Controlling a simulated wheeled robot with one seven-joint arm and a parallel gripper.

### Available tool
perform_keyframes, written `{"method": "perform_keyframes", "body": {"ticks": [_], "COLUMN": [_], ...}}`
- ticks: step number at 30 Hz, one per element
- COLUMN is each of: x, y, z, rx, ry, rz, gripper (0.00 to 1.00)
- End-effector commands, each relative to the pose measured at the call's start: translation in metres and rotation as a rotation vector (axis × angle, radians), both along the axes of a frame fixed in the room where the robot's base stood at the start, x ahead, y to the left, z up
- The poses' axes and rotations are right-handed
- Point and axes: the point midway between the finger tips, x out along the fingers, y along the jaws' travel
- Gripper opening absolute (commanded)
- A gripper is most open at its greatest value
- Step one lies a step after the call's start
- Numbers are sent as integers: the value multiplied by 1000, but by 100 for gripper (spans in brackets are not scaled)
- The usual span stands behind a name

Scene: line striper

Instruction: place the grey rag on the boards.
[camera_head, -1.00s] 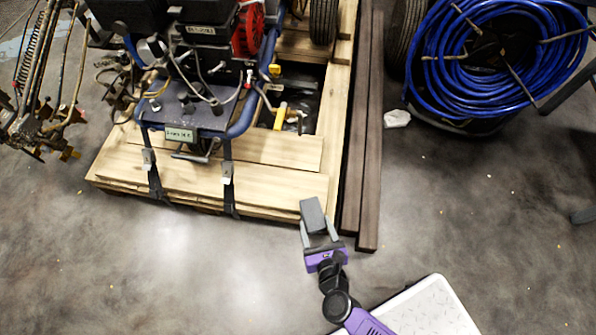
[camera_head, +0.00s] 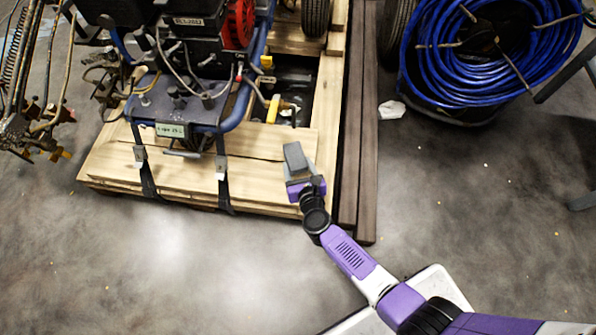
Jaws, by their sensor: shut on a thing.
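The grey rag (camera_head: 295,157) is a small dark grey block-like piece held between the fingers of my gripper (camera_head: 299,170). My gripper is shut on it, over the right front part of the pallet's pale wooden boards (camera_head: 184,180). The rag appears over the boards near their right edge. I cannot tell whether it touches them or is held a little above. My purple and black wrist hides part of the boards' front right corner.
A line striper machine (camera_head: 185,95) stands on the pallet, strapped down by dark straps (camera_head: 223,183). Dark brown beams (camera_head: 367,150) lie along the pallet's right side. A blue hose coil (camera_head: 480,45) and a white scrap (camera_head: 391,110) are farther right. The front floor is open.

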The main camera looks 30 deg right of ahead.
Motion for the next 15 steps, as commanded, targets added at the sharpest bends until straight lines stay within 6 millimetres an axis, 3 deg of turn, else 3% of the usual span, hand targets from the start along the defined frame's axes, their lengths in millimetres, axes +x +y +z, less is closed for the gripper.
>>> {"method": "perform_keyframes", "body": {"ticks": [9,15], "x": [0,0], "y": [0,0], "z": [-34,-35], "rx": [-1,0], "ry": [0,0], "rz": [0,0], "gripper": [20,20]}}
